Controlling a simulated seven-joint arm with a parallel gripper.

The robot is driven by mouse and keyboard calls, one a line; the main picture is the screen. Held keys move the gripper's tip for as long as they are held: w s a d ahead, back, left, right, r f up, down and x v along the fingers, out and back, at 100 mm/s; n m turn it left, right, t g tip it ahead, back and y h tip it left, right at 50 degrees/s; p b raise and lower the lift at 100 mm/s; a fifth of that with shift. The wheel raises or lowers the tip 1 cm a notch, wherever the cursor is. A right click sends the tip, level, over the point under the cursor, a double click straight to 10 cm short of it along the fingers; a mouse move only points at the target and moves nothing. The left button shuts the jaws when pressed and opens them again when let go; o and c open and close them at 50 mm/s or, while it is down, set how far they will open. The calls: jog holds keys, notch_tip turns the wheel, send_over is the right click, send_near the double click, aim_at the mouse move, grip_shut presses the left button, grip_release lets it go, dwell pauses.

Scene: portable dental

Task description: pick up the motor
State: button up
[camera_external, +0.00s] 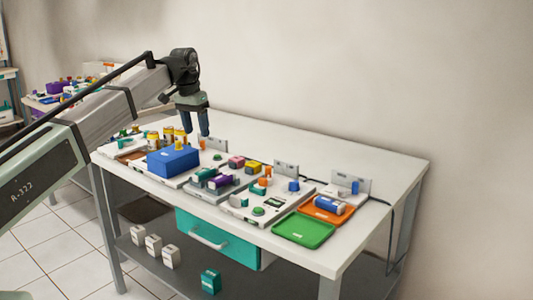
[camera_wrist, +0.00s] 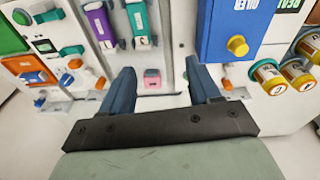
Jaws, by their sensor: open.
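No part is legibly labelled as the motor. Motor-like cylinders with end caps lie on the middle panel: a purple one (camera_external: 222,182) and a green one (camera_external: 204,175). In the wrist view the purple one (camera_wrist: 100,27) and the green one (camera_wrist: 138,20) lie beyond my fingertips, left of centre. A blue cylinder with pale ends (camera_external: 330,203) lies on the orange tray (camera_external: 312,214) and could also be the motor. My gripper (camera_external: 198,134) is open, empty and pointing down above the back of the bench; it also shows in the wrist view (camera_wrist: 160,68).
A blue box (camera_external: 173,162) stands left of the middle panel, with several yellow jars (camera_external: 168,133) behind it. A green tray (camera_external: 303,230) lies at the right front.

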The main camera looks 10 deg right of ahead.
jog(key=s+d+r+y, duration=0.1)
jog(key=s+d+r, duration=0.1)
jog(key=s+d, duration=0.15)
send_over(205, 170)
jog(key=shift+m+g, duration=0.3)
jog(key=shift+m, duration=0.1)
jog(key=f, duration=0.8)
jog(key=shift+s+d+f, duration=0.2)
jog(key=shift+d+f, duration=0.05)
jog(key=shift+w+a+f, duration=0.1)
jog(key=shift+f, duration=1.2)
jog(key=shift+w+a+f, duration=0.1)
jog(key=shift+f, duration=1.2)
grip_shut()
